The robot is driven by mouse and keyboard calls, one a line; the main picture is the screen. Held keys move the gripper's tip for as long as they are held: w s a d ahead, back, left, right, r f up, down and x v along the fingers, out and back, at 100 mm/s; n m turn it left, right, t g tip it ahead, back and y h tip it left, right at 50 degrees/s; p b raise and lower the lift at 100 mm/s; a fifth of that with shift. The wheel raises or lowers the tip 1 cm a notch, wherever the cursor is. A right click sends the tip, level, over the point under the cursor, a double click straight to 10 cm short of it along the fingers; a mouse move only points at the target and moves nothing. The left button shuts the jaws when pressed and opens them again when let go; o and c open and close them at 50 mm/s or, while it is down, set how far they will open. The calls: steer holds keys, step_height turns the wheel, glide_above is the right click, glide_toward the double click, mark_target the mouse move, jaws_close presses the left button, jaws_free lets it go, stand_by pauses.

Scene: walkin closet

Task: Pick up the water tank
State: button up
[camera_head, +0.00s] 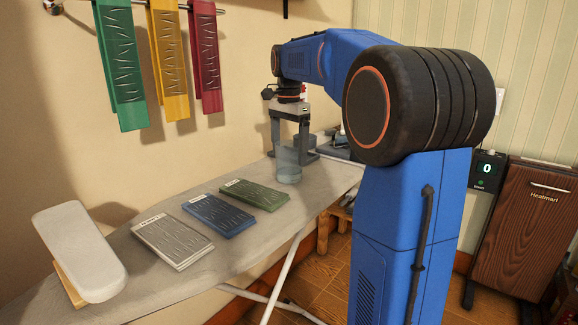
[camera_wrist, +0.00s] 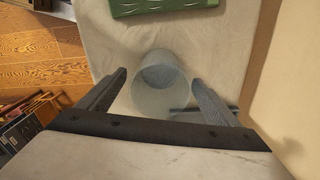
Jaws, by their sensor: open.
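The water tank (camera_head: 289,172) is a small translucent grey-blue cylinder. It stands upright on the grey ironing board (camera_head: 130,262), near the board's far end. It also shows in the wrist view (camera_wrist: 160,84), where I look down into its round opening. My gripper (camera_head: 290,147) points down at the tank, with its fingers apart. In the wrist view my gripper (camera_wrist: 160,78) has one fingertip on each side of the tank, with a narrow gap at the left. I cannot tell whether the right finger touches it. Nothing is held.
Green (camera_head: 255,194), blue (camera_head: 212,215) and grey (camera_head: 172,241) folded cloths lie nearer on the board, with a white padded sleeve board (camera_head: 80,250) at its near end. A dark appliance (camera_head: 340,142) stands behind the tank. Coloured cloths (camera_head: 167,60) hang on the wall.

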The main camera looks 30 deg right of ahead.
steer(key=shift+f, duration=1.35)
steer(key=shift+c, duration=0.4)
steer(key=c, duration=1.2)
steer(key=shift+r, duration=0.15)
